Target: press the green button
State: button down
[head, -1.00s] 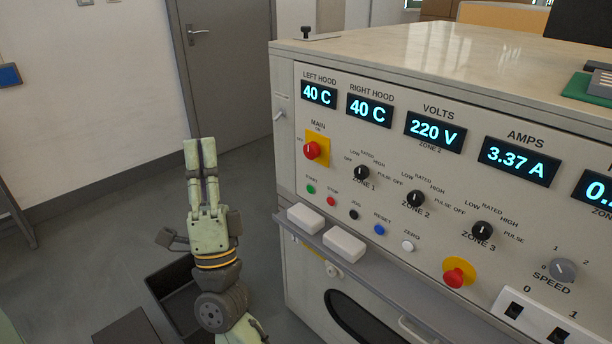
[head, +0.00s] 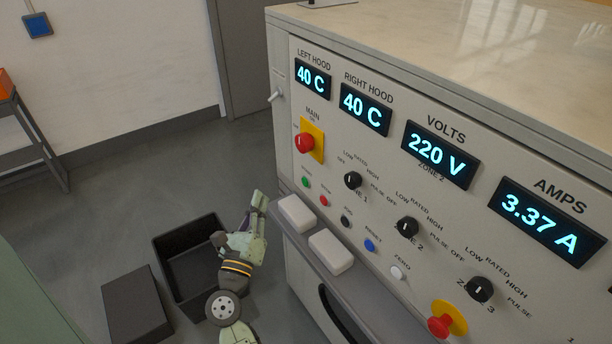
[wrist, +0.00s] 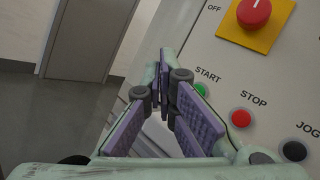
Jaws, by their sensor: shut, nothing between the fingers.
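The green button (head: 305,182) sits on the panel's lower left, under the red main knob (head: 305,143) on its yellow plate. In the wrist view the green START button (wrist: 200,90) shows just right of the fingertips, partly hidden by a finger. My gripper (head: 259,197) is shut and empty. In the head view it is left of the panel, a little lower than the green button and apart from it. In the wrist view my gripper (wrist: 164,55) points past the panel's left part. Whether the tips touch the panel cannot be told from the wrist view.
The red STOP button (wrist: 241,118) is right of the green one. A ledge with two white blocks (head: 297,213) (head: 331,251) juts out below the buttons. A dark open bin (head: 170,240) stands on the floor at left.

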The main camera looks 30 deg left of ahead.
aim_at(306, 182)
dwell(0.4)
jog(key=shift+w+d, duration=0.55)
jog(key=shift+w, duration=0.8)
jog(key=shift+w+d, duration=0.55)
jog(key=shift+w, duration=0.8)
jog(key=shift+w+d, duration=0.55)
jog(key=shift+w, duration=0.8)
jog(key=shift+w, duration=0.1)
jog(key=shift+w+d+p, duration=0.15)
jog(key=shift+w+p, duration=0.15)
jog(key=shift+w+d, duration=0.2)
jog(key=shift+w, duration=0.2)
jog(key=shift+s+a, duration=0.1)
jog(key=shift+s, duration=0.1)
jog(key=shift+s+a, duration=0.25)
jog(key=shift+s, duration=0.35)
